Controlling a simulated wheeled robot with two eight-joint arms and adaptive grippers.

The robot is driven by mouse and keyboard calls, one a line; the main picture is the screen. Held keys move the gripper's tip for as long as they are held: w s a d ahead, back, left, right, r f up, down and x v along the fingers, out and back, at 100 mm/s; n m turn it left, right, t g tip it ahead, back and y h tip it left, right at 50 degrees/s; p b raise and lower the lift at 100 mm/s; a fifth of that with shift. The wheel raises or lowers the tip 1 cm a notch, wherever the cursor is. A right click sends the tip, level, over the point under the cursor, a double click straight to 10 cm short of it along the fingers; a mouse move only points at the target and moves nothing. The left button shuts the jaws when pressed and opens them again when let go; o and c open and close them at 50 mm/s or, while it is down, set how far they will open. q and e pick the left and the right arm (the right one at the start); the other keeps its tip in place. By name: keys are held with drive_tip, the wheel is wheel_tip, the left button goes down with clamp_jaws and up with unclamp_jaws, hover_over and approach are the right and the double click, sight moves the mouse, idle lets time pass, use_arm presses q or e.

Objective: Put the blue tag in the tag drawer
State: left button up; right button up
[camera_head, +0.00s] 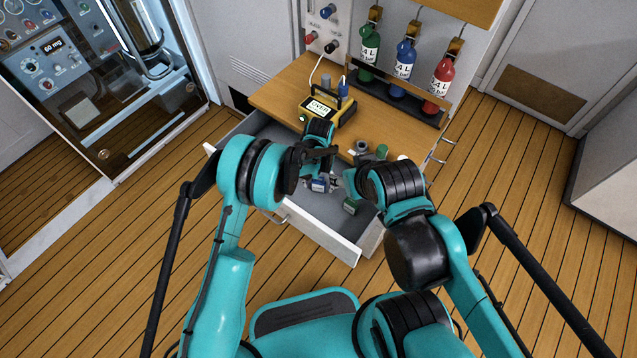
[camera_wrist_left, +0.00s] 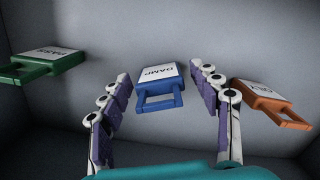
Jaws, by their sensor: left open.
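The blue tag (camera_wrist_left: 160,88), with a white face lettered DAMP, is in the grey tag drawer (camera_head: 312,232), which stands open. In the left wrist view it shows between the two fingers of my left gripper (camera_wrist_left: 163,108), which is open, with a gap on each side. In the head view my left gripper (camera_head: 318,176) reaches down into the drawer, and the blue tag (camera_head: 320,186) shows in part beneath it. I cannot tell if the tag lies flat on the drawer floor. My right gripper (camera_head: 352,182) is by the drawer's right side, its jaws unclear.
A green tag (camera_wrist_left: 35,63) and an orange tag (camera_wrist_left: 274,101) lie on either side of the blue one. A yellow device (camera_head: 328,106) stands on the wooden top above the drawer. Green, blue and red bottles (camera_head: 404,62) stand in a rack behind.

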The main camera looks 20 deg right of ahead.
use_arm(q)
wheel_tip(320, 180, up, 12)
drive_tip(key=p, duration=0.3)
drive_tip(key=shift+w+d+p, duration=0.3)
drive_tip(key=shift+w, duration=0.15)
drive_tip(key=s+a+r+n+t+h, duration=0.1)
drive_tip(key=s+a+r+n+t, duration=0.2)
drive_tip(key=a+r, duration=1.6)
drive_tip(key=s+a+r+n+t, duration=0.1)
drive_tip(key=s+a+r+t, duration=0.1)
drive_tip(key=s+a, duration=0.5)
drive_tip(key=s+a+r+n+t, duration=0.1)
drive_tip(key=s+a+n+t, duration=0.1)
drive_tip(key=s+a, duration=0.5)
drive_tip(key=shift+s+a+r+t, duration=0.35)
drive_tip(key=shift+s+t, duration=0.15)
drive_tip(key=shift+s, duration=0.15)
